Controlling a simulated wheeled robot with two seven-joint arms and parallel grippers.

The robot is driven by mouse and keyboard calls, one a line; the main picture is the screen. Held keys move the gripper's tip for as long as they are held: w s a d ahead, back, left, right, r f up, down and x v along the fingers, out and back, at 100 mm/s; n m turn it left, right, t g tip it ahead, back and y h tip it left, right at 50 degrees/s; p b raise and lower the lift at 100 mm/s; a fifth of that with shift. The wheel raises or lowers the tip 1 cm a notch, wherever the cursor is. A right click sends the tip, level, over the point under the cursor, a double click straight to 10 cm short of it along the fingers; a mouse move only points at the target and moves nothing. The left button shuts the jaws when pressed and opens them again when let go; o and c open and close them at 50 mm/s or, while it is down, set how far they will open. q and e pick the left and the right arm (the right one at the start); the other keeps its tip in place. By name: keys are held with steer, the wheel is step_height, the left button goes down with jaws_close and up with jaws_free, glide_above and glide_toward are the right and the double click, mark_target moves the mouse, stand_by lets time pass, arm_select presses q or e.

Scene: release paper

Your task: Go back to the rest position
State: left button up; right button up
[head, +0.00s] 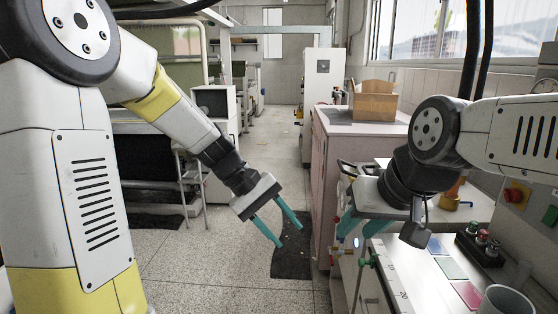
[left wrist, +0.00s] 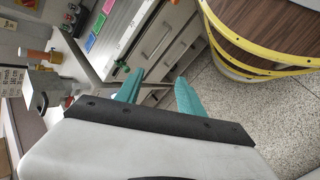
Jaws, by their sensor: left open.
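My left gripper (head: 290,236) hangs in the middle of the head view, over the open floor to the left of the bench. Its two teal fingers are apart with nothing between them. The same fingers show in the left wrist view (left wrist: 160,78), with bench drawers behind them. My right gripper (head: 360,230) points down at the left edge of the bench (head: 418,268). Its teal fingers look apart and I see nothing held. Its wrist hides part of the bench top.
Coloured squares, including a green one (head: 450,268), and a dark button box (head: 479,247) lie on the bench. The aisle floor (head: 200,256) is clear apart from dark mats.

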arm_select(q)
steer(key=s+a+r+m+t+y, duration=0.2)
steer(key=s+a+r+t, duration=0.1)
steer(key=a, duration=0.4)
steer(key=s+a+r+m+t+y, duration=0.2)
steer(key=s+a+r+t+y, duration=0.1)
steer(key=s+a, duration=0.5)
step_height(320, 180, up, 2)
steer(key=shift+s+r+m+t, duration=0.15)
steer(key=shift+s+m+t, duration=0.1)
steer(key=shift+m+t, duration=0.25)
